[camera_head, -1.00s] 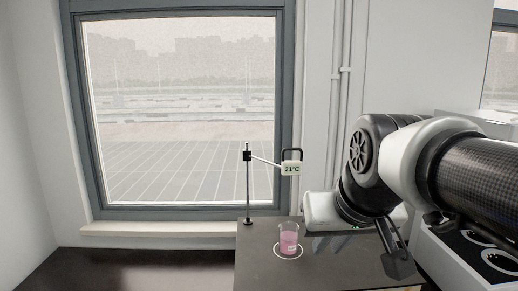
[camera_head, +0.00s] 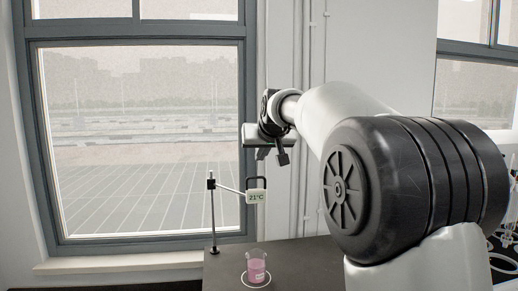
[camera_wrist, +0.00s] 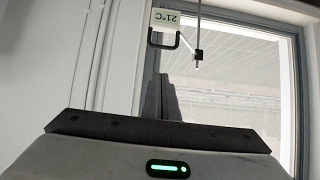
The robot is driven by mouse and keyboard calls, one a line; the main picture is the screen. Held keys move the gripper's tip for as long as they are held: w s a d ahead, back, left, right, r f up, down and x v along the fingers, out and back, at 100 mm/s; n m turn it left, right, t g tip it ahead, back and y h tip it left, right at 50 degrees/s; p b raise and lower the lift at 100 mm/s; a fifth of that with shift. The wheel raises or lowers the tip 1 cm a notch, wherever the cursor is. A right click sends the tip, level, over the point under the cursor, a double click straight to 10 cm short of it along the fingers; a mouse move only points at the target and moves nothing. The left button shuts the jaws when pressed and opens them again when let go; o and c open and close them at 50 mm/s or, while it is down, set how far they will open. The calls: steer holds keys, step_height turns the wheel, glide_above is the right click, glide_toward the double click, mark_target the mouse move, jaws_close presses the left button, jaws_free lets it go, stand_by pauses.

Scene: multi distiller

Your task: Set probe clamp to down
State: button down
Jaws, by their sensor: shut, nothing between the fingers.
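The probe clamp (camera_head: 211,183) is a small black block near the top of a thin upright rod. A slanting arm runs right from it to a white readout (camera_head: 257,197) showing 21°C with a black loop handle on top. The readout is raised above a beaker of pink liquid (camera_head: 257,270). My gripper (camera_head: 262,154) is shut and empty, pointing down, above the readout in the head view and apart from it. In the wrist view the fingers (camera_wrist: 166,80) are together; the readout (camera_wrist: 165,20) appears upside down beyond them, with the clamp (camera_wrist: 198,55) beside it.
The rod stands on a dark bench (camera_head: 225,268), with the beaker on a white ring. A large window (camera_head: 140,140) lies behind the stand. Glassware (camera_head: 505,235) shows at the right edge, partly behind my arm.

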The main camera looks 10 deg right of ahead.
steer(key=w+f+p, duration=0.1)
steer(key=w+f, duration=0.3)
steer(key=f, duration=0.2)
steer(key=shift+w, duration=0.15)
steer(key=shift+a+f, duration=0.1)
step_height(320, 180, down, 14)
steer(key=b, duration=1)
steer(key=shift+b, duration=0.3)
